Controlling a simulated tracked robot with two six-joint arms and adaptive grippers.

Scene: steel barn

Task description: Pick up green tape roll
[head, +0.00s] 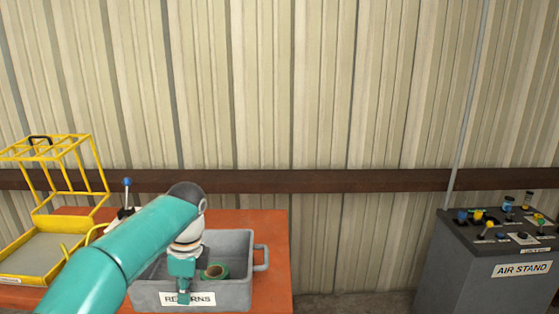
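The green tape roll (224,275) lies inside a grey bin (233,295) labelled RETURNS, with its brown core showing. My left gripper (183,294) points down just left of the roll in the head view. Its lower end overlaps the bin's front wall and covers part of the label. The gripper looks narrow from here, and its finger gap cannot be made out. The roll appears apart from the gripper. My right gripper is out of view.
The bin stands on an orange table (277,240) and has a side handle (262,258). A yellow frame with a tray (40,255) is at the left. A dark grey AIR STAND cabinet (480,275) with several knobs stands at the right. A gap separates table and cabinet.

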